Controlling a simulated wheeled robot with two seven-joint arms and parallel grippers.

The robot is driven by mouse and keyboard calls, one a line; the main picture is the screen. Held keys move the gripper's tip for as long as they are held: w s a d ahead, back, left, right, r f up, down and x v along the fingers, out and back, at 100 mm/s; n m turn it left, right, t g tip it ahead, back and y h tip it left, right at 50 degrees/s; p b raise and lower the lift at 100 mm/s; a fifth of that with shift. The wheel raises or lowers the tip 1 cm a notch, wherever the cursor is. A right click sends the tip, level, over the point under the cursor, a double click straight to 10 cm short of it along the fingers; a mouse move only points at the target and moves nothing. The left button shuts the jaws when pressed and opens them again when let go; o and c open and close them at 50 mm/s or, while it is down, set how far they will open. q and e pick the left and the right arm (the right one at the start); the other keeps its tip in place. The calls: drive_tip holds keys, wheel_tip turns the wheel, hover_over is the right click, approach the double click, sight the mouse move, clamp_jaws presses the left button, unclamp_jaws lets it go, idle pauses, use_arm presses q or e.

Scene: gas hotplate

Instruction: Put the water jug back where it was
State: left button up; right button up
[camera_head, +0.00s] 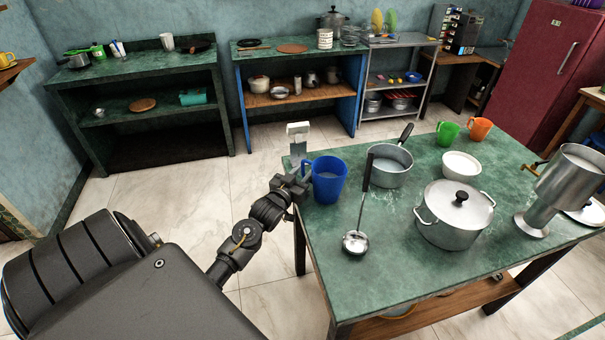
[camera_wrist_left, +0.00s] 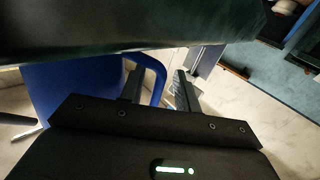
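The blue water jug (camera_head: 328,182) stands upright at the left edge of the green-topped table (camera_head: 390,290). Its handle faces left, towards my left gripper (camera_head: 298,180). In the left wrist view the jug (camera_wrist_left: 75,88) is at the left, and its looped handle reaches between the fingers of my left gripper (camera_wrist_left: 160,88). The fingers are apart, with a visible gap to the right of the handle. I cannot tell whether the left finger touches it. My right gripper is not in view.
A ladle (camera_head: 356,241), a saucepan (camera_head: 390,168) and a lidded pot (camera_head: 455,215) stand right of the jug. A white bowl (camera_head: 461,165), green mug (camera_head: 447,133) and orange mug (camera_head: 479,129) are further back. A tall metal vessel (camera_head: 560,190) stands at the right.

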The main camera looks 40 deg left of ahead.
use_arm(q)
drive_tip(key=shift+r, duration=0.15)
drive_tip(key=s+d+b, duration=0.1)
drive_tip(key=s+d, duration=0.1)
drive_tip(key=s, duration=0.9)
drive_tip(key=shift+s, duration=0.4)
